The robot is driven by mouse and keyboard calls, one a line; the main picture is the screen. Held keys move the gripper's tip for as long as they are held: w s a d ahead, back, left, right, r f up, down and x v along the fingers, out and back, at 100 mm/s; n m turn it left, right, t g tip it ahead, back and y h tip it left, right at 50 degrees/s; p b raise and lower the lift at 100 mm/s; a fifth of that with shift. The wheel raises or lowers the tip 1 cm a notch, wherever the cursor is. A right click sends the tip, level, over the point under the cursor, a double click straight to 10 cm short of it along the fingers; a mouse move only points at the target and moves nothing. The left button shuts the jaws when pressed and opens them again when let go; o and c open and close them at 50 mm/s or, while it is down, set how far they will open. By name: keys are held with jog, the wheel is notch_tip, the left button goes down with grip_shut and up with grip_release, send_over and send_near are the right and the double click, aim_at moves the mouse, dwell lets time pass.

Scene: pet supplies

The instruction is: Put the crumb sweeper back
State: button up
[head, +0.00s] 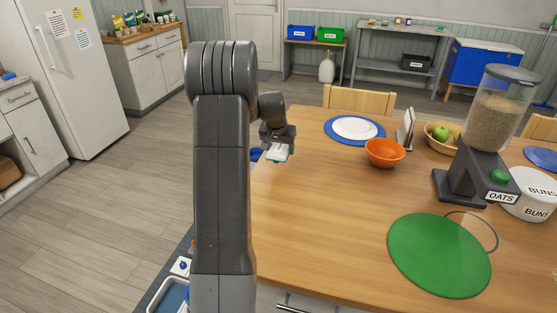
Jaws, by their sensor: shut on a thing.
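My gripper (278,143) is beyond my raised arm, over the left edge of the wooden table. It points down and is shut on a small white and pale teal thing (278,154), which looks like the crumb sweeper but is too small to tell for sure. I cannot tell whether the held thing touches the tabletop. A blue thing (256,154) shows just left of it, partly hidden by my arm.
On the wooden table (330,215) stand an orange bowl (385,152), a white plate on a blue mat (330,128), an oats dispenser (465,170), a buns container (525,208) and a green mat (438,255). The table's left middle is clear. Floor (120,190) lies open left.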

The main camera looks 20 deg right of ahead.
aim_at(280, 167)
jog(key=shift+f, duration=2.65)
jog(key=o, duration=0.9)
jog(key=shift+o, duration=0.2)
jog(key=shift+r+p, duration=0.25)
jog(key=shift+p, duration=0.1)
jog(key=b+v, duration=0.1)
jog(key=v, duration=1.1)
jog(key=shift+f+b, duration=0.1)
jog(key=shift+b, duration=0.25)
